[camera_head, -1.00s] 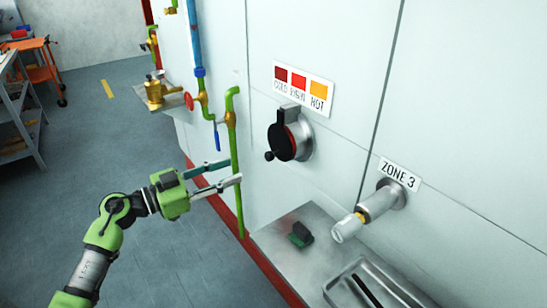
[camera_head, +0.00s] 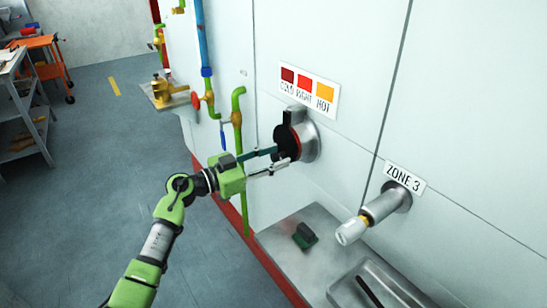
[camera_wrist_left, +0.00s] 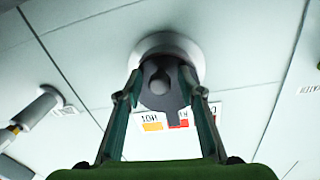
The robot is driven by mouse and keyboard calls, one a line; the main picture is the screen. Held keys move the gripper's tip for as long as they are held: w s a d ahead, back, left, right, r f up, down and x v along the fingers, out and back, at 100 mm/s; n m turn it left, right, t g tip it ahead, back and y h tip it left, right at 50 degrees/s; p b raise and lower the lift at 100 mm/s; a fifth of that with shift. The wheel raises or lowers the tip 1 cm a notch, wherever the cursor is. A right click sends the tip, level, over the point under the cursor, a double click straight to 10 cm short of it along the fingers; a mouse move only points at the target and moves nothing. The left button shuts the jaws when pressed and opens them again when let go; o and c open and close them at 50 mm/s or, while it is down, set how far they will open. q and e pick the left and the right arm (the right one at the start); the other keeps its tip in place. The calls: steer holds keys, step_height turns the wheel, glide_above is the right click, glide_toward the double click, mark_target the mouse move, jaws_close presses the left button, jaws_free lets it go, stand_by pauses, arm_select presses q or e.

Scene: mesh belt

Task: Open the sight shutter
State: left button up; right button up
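The sight shutter (camera_head: 292,136) is a black disc with an upright tab, over a round silver port on the pale wall. In the left wrist view the shutter (camera_wrist_left: 172,103) shows upside down, with a round black knob (camera_wrist_left: 159,84) on it. My left gripper (camera_head: 281,156) is at the shutter's lower left edge in the head view. Its fingers are apart, and in the wrist view the fingertips (camera_wrist_left: 160,76) stand either side of the knob, with a gap on each side. The fingers partly cover the knob in the head view. My right gripper is not in view.
A label (camera_head: 308,89) with three colour patches is above the port. A silver tube (camera_head: 373,213) under a ZONE 3 sign sticks out at right. A green pipe (camera_head: 238,150) runs down the wall at left.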

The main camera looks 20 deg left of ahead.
arm_select(q)
jaws_close()
steer(key=shift+a, duration=0.1)
steer(key=w+a+r+m+p, duration=0.1)
steer(key=w+a+r+m, duration=0.2)
steer(key=m, duration=0.5)
steer(key=w+a+r+m+y+p, duration=0.1)
steer(key=w+a+r+m, duration=0.3)
steer(key=r+m, duration=0.4)
steer(key=shift+a+m, duration=0.7)
steer(key=shift+a, duration=0.1)
steer(key=shift+r, duration=0.1)
steer(key=shift+s, duration=0.1)
